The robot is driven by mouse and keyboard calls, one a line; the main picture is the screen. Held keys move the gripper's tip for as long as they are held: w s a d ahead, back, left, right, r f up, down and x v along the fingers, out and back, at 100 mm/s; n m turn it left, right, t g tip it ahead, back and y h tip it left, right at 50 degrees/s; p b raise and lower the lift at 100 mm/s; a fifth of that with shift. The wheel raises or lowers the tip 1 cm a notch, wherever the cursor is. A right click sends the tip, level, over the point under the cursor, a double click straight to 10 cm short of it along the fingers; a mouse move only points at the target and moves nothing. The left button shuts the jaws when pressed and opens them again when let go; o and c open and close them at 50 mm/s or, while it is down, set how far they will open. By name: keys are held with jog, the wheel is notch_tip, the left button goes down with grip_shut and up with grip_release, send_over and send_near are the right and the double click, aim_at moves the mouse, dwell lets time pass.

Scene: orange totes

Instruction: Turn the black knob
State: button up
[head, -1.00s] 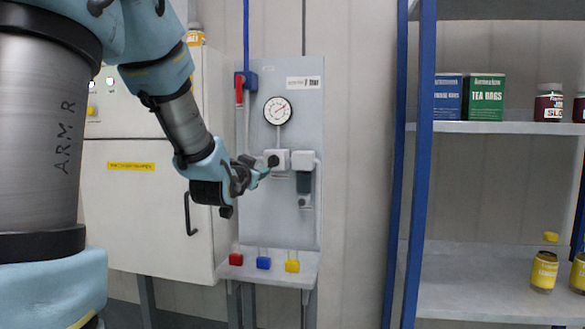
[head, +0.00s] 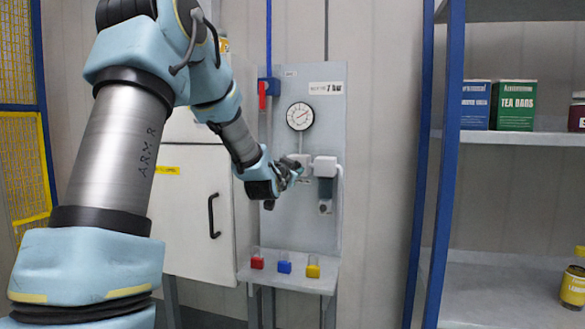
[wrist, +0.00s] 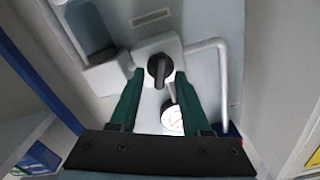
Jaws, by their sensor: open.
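The black knob (wrist: 160,70) sits on a white regulator block (wrist: 142,50) on the grey wall panel. In the wrist view it lies between and just beyond the fingertips of my gripper (wrist: 156,78), whose green fingers are apart with nothing held. In the head view my gripper (head: 296,168) is in front of the white block (head: 304,160), and the knob is hidden behind it. I cannot tell whether the fingers touch the knob.
A round gauge (head: 300,116) is above the block, and a red lever (head: 262,95) is up and left. A white unit with a dark bowl (head: 325,168) is close on the right. Red, blue and yellow blocks (head: 285,267) stand on the ledge below. A blue-posted shelf (head: 437,160) is to the right.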

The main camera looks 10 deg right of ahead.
jog(key=shift+c, duration=0.4)
grip_shut()
jog(key=shift+f, duration=0.1)
jog(key=n+b, duration=0.1)
jog(key=b, duration=0.2)
jog(key=shift+n, duration=0.4)
jog(key=shift+o, duration=0.4)
grip_release()
